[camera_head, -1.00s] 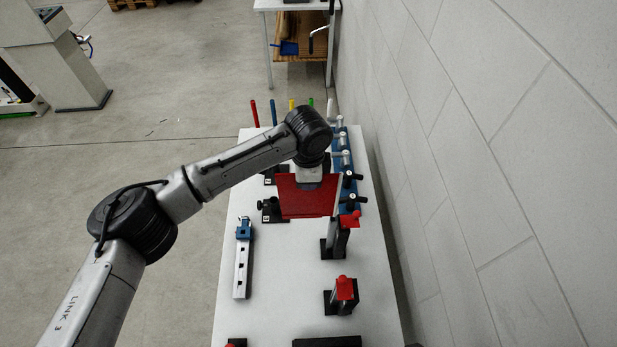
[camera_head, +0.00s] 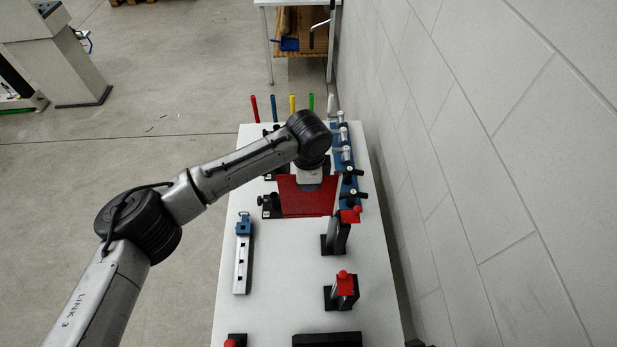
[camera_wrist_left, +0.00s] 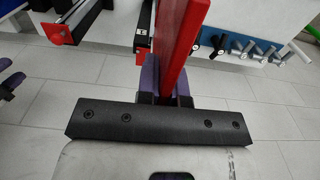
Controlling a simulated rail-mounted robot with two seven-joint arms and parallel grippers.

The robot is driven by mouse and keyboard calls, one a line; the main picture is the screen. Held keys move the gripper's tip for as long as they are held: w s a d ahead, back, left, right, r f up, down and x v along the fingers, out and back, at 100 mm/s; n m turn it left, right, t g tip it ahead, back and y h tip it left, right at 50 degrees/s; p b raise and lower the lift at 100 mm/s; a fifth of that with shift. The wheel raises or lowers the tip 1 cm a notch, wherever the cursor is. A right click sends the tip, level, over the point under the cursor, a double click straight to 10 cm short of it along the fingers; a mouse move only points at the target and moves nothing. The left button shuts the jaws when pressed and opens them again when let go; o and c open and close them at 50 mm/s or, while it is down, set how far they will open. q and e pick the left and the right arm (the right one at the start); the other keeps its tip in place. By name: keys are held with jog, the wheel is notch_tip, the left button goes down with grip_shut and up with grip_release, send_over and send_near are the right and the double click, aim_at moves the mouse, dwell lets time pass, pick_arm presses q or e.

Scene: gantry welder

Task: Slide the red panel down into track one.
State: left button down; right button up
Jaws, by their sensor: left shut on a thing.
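The red panel (camera_head: 307,198) is upright, broad face toward the head camera, over the middle of the white table. My left gripper (camera_head: 310,178) is shut on its top edge; the fingertips are mostly hidden from the head. In the left wrist view the red panel (camera_wrist_left: 184,42) runs edge-on between the fingers of my left gripper (camera_wrist_left: 165,85). A black block (camera_head: 271,206) is by the panel's left edge, and a grey upright (camera_head: 338,195) is by its right edge. I cannot tell which track is one, or whether the lower edge is in a track. My right gripper is not in view.
Two black stands with red tops, one near (camera_head: 343,288) and one farther (camera_head: 341,232), stand before the panel. A blue-ended rail (camera_head: 241,262) lies left. A blue strip with silver-handled clamps (camera_head: 344,152) runs at right, near the wall (camera_head: 500,130). Coloured rods (camera_head: 292,104) stand behind.

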pick_arm(q)
jog(key=shift+f, duration=1.8)
jog(key=b, duration=0.3)
send_over(309, 214)
jog(key=shift+f, duration=2.85)
jog(key=shift+f+b, duration=0.45)
jog(key=shift+f, duration=0.7)
jog(key=shift+f+b, duration=0.4)
jog(key=shift+f, duration=0.55)
jog(key=shift+f+b, duration=0.5)
jog(key=shift+f, duration=0.45)
jog(key=shift+f+b, duration=0.7)
jog(key=shift+f, duration=0.75)
jog(key=shift+f+b, duration=1.15)
jog(key=shift+f, duration=0.85)
jog(key=c, duration=1.2)
grip_release()
jog(key=shift+r, duration=0.1)
